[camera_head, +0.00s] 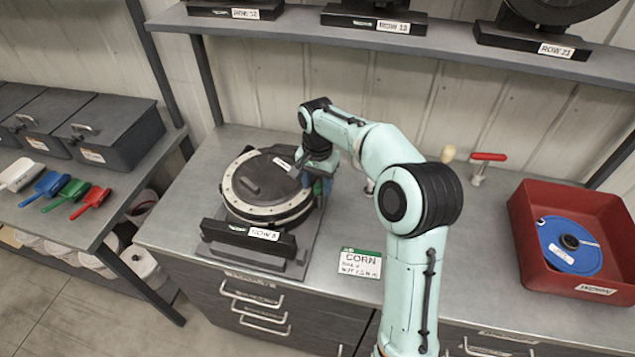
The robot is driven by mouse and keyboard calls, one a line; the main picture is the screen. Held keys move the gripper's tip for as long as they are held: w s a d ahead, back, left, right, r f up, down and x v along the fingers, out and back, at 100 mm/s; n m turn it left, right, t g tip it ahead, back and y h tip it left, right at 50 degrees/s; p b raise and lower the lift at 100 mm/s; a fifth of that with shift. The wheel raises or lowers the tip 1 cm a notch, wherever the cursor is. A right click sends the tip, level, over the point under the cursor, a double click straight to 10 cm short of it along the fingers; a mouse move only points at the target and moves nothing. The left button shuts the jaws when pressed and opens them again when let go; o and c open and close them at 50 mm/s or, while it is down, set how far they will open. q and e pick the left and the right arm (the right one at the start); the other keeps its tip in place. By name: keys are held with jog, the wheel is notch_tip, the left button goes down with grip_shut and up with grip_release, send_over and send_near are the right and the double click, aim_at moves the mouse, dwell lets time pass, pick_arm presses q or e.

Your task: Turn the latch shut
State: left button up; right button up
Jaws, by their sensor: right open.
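The seed meter (240,187), a round dark housing with a pale bolted rim and a dark lid, sits on a grey stand on the workbench. Its front block carries a "ROW 8" label (263,233). My right gripper (308,173) points down over the right edge of the meter, open, with its fingers by the rim. The latch cannot be made out; the gripper covers that side of the rim. Whether the fingers touch anything is not clear. Something blue and green shows just behind the fingers. My left gripper is not in view.
A red bin (526,232) with a blue disc (568,246) stands at the right. A red-handled tool (487,158) stands at the back. A CORN card (360,263) lies right of the meter. Coloured scoops (72,190) lie on the left bench. A shelf (430,38) runs above.

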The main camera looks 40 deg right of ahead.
jog(key=shift+f, duration=0.1)
grip_shut()
